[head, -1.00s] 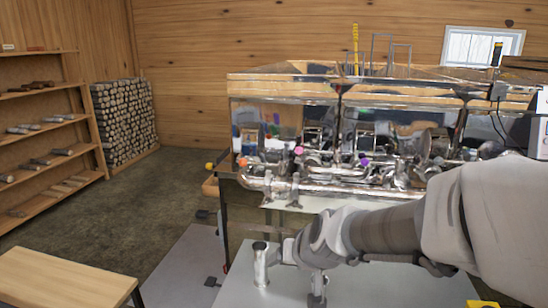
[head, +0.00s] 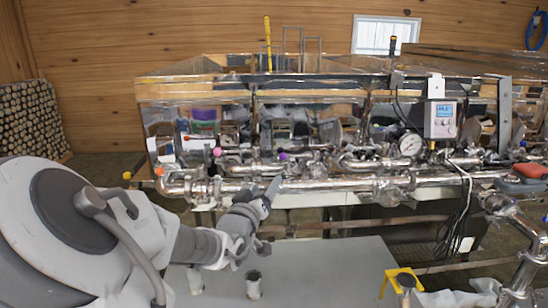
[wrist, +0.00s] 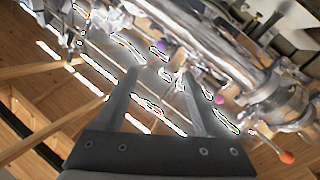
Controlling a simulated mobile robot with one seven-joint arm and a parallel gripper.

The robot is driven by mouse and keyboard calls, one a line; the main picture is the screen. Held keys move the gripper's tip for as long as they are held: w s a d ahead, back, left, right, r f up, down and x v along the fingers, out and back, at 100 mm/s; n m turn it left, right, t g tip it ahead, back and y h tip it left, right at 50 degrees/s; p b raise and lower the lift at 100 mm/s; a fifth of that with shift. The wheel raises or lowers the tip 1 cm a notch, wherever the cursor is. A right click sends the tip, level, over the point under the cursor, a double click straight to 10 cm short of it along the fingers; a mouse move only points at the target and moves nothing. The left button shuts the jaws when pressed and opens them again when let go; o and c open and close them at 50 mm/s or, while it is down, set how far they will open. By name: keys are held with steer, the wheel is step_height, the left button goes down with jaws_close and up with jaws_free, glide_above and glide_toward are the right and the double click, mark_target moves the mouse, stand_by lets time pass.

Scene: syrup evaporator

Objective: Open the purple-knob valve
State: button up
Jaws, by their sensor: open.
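The purple knob (head: 283,156) sits among the shiny pipes on the front of the metal evaporator (head: 330,105). It also shows in the wrist view (wrist: 161,44), near the top middle, beyond the space between my fingertips. My gripper (head: 273,187) is in front of the long horizontal pipe, just below the purple knob in the head view. In the wrist view my gripper (wrist: 158,72) has its two fingers well apart with nothing held between them. Whether the fingertips touch the pipe cannot be told. The valve body under the knob is hard to make out.
A pink knob (head: 217,152) and an orange knob (head: 159,171) lie left of the purple one. A round gauge (head: 410,144) and a control box (head: 440,120) are to the right. A grey table (head: 330,268) stands below, with a yellow stand (head: 402,280) on it.

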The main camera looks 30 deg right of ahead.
mark_target(283, 158)
steer(key=x, duration=1.7)
steer(key=shift+w+d+r, duration=0.1)
steer(key=shift+d+r, duration=0.1)
jaws_close()
